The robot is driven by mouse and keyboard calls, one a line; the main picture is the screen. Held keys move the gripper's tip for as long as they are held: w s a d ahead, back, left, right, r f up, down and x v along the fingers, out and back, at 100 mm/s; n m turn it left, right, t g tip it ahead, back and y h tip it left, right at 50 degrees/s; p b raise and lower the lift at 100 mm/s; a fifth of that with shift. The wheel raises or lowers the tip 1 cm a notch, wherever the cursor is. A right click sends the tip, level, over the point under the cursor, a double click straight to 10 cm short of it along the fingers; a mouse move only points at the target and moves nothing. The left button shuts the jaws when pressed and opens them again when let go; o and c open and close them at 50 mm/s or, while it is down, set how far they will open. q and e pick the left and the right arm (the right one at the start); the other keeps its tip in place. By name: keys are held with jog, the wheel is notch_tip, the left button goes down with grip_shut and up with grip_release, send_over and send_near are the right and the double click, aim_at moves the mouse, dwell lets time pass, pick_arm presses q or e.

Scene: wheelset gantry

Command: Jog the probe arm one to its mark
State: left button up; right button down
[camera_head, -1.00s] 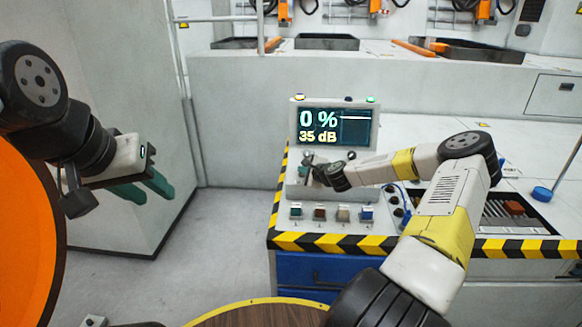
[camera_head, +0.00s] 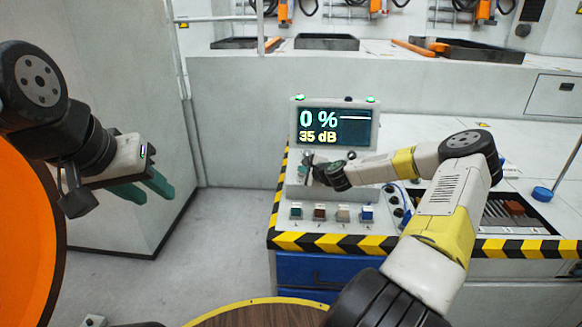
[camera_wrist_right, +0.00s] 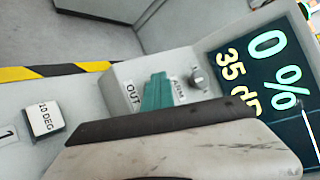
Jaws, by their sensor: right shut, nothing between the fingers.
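The console (camera_head: 290,187) has a screen (camera_head: 336,128) reading 0 % and 35 dB. My right gripper (camera_head: 306,170) is at the left of the console's panel, below the screen. In the right wrist view its green fingertips (camera_wrist_right: 157,92) are shut, at the panel beside an "OUT" label (camera_wrist_right: 132,93). Whatever control lies behind them is hidden, and I cannot tell whether they touch it. A small knob (camera_wrist_right: 197,78) sits just right of the fingertips. My left gripper (camera_head: 145,189) hangs open and empty at the left, away from the console. No probe arm can be made out.
Several coloured buttons (camera_head: 319,213) line the console's front. Yellow-black tape (camera_head: 350,243) edges the bench. A pale wall (camera_head: 235,110) stands behind. The floor left of the bench is clear.

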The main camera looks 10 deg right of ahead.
jog(key=shift+s+a+r, duration=0.1)
jog(key=shift+s+r, duration=0.25)
jog(key=shift+r, duration=0.35)
jog(key=r, duration=0.1)
jog(key=s+r, duration=0.1)
jog(key=r, duration=0.1)
jog(key=s+r, duration=0.1)
jog(key=shift+a+r, duration=0.3)
dwell(1.4)
